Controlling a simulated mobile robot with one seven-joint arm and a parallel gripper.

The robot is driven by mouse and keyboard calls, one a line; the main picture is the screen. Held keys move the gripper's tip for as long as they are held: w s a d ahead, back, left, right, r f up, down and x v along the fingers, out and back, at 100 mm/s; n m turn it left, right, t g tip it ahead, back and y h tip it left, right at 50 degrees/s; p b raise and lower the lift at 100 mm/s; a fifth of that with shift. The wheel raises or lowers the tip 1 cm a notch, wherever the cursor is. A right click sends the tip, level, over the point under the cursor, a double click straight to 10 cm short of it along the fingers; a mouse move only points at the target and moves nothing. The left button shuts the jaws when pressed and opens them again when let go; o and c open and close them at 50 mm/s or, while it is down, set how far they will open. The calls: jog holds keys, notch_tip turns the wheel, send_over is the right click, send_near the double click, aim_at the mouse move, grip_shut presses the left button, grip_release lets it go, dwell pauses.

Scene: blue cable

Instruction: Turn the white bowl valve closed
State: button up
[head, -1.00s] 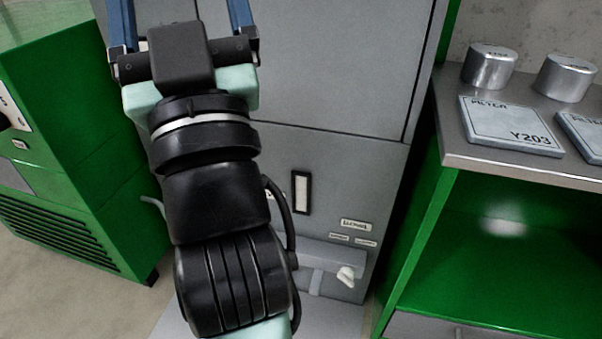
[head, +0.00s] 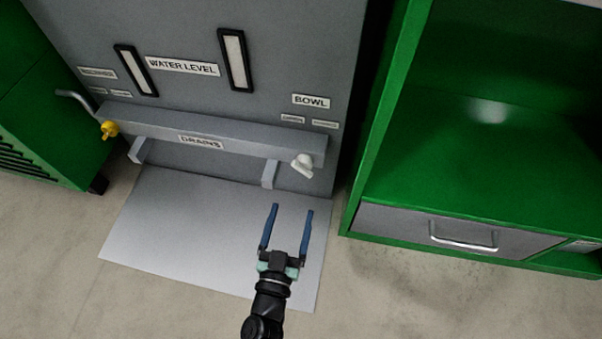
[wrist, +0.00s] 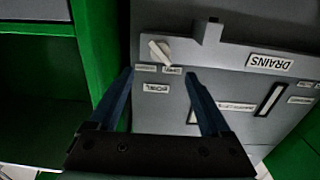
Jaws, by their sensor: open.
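The white bowl valve (head: 302,165) is a small white handle at the right end of the grey drains bar (head: 220,139), under the BOWL label (head: 311,101). Its handle slants down to the right in the head view. It also shows in the wrist view as a white handle (wrist: 159,51), beyond and between my fingers. My gripper (head: 291,208) is open and empty, its blue fingers pointing toward the panel. It is below and in front of the valve, apart from it. In the wrist view my gripper (wrist: 160,87) has both fingertips spread.
A yellow valve (head: 109,129) sits at the bar's left end. A green shelf unit (head: 352,190) with a drawer handle (head: 463,236) stands close on the right. A green cabinet (head: 50,110) stands on the left. A grey plate (head: 190,225) lies on the floor below the bar.

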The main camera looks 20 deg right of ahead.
aim_at(302, 172)
jog(key=shift+b+x, duration=2.85)
jog(key=shift+x, duration=3)
jog(key=shift+r, duration=0.1)
jog(key=shift+c, duration=0.2)
grip_shut()
